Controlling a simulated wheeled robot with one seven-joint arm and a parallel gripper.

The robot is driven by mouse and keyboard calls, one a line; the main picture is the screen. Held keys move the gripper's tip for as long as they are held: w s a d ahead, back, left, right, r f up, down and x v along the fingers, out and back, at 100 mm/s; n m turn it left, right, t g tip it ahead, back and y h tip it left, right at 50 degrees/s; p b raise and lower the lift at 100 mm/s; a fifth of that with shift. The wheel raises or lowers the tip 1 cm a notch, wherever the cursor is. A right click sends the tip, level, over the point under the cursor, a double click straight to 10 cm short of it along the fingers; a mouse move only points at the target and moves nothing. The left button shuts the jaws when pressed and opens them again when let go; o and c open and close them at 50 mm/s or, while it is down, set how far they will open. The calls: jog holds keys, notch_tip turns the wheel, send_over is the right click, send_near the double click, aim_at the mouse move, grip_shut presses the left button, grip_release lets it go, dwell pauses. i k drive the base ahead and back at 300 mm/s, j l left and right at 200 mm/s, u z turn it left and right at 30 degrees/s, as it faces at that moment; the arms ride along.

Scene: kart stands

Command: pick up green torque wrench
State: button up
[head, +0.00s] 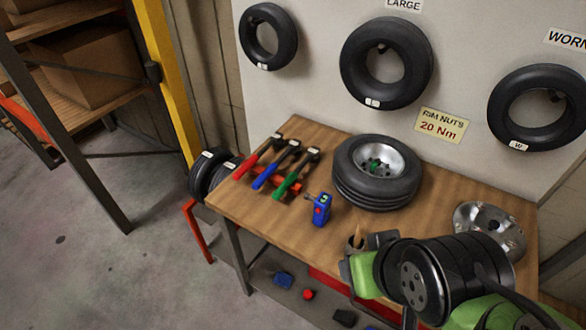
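The green torque wrench (288,184) lies on the left part of the wooden workbench (244,208). It is the rightmost of three wrenches side by side, its green handle toward the front edge and its dark head toward the wall. The blue wrench (266,177) and the red wrench (247,166) lie to its left. My green and black arm reaches in at the lower right, well away from the wrenches. Grey parts at its end may be my gripper (362,252), but its fingers cannot be made out clearly.
A blue device (321,210) stands just right of the green wrench. A tyre on a rim (376,172) lies behind it, and a bare metal rim (489,226) lies at the right. A red holder (291,186) is by the wrenches. Tyres hang on the wall panel.

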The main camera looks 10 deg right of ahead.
aim_at(313, 155)
jog(key=i+j+u, duration=0.25)
jog(key=j+u, duration=0.2)
jog(key=i+j+u, duration=0.25)
jog(key=u, duration=0.2)
jog(key=i+j+u, duration=0.2)
jog(key=i+u, duration=0.25)
jog(key=k, duration=0.1)
